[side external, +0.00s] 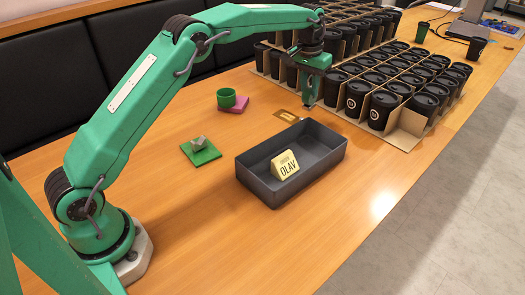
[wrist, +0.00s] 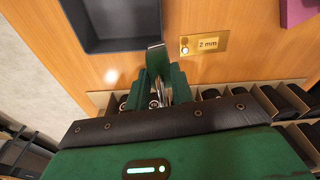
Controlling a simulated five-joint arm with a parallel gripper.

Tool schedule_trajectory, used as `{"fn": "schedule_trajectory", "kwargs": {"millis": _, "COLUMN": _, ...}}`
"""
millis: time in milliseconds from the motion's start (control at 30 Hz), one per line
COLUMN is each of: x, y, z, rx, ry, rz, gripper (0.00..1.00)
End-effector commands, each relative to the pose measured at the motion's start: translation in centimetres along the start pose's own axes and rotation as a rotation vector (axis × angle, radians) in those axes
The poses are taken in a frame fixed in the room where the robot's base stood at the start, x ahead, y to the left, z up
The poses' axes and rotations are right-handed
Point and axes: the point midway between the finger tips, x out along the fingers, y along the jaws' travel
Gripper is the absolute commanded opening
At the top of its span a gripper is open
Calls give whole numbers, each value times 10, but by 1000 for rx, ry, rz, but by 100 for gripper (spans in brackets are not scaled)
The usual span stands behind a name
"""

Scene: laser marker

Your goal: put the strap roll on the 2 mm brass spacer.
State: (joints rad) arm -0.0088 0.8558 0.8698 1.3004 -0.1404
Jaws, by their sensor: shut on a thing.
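My gripper (side external: 307,102) is low over the table, between the dark tray and the cup rows. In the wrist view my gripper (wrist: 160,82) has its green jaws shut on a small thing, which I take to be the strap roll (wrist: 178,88). Only a pale, shiny curved part of it shows between the jaws; the rest is hidden. The brass spacer (side external: 287,116) lies flat on the table, just left of my gripper in the side view. In the wrist view the brass spacer (wrist: 222,42) is marked "2 mm", right of and beyond the jaws, with nothing on it.
A dark open tray (side external: 240,172) holds a yellow "OLAV" sign (side external: 285,165). Several lidded black cups (side external: 381,109) stand in cardboard holders close by on the right. A green cup-like thing (side external: 226,97) stands on a pink block (side external: 240,105). A grey lump (side external: 200,142) sits on a green pad (side external: 207,155).

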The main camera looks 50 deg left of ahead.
Motion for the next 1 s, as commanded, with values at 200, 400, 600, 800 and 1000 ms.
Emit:
{"fn": "schedule_trajectory", "kwargs": {"millis": 200, "x": 1, "y": -3, "z": -2, "rx": -1, "ry": 1, "rz": 0, "gripper": 0}}
{"fn": "schedule_trajectory", "kwargs": {"millis": 400, "x": 13, "y": -18, "z": -9, "rx": -2, "ry": 1, "rz": -3, "gripper": 0}}
{"fn": "schedule_trajectory", "kwargs": {"millis": 600, "x": 33, "y": -46, "z": -22, "rx": -3, "ry": 2, "rz": -8, "gripper": 0}}
{"fn": "schedule_trajectory", "kwargs": {"millis": 800, "x": 52, "y": -70, "z": -35, "rx": -2, "ry": 4, "rz": -13, "gripper": 0}}
{"fn": "schedule_trajectory", "kwargs": {"millis": 1000, "x": 65, "y": -88, "z": -44, "rx": -1, "ry": 5, "rz": -16, "gripper": 0}}
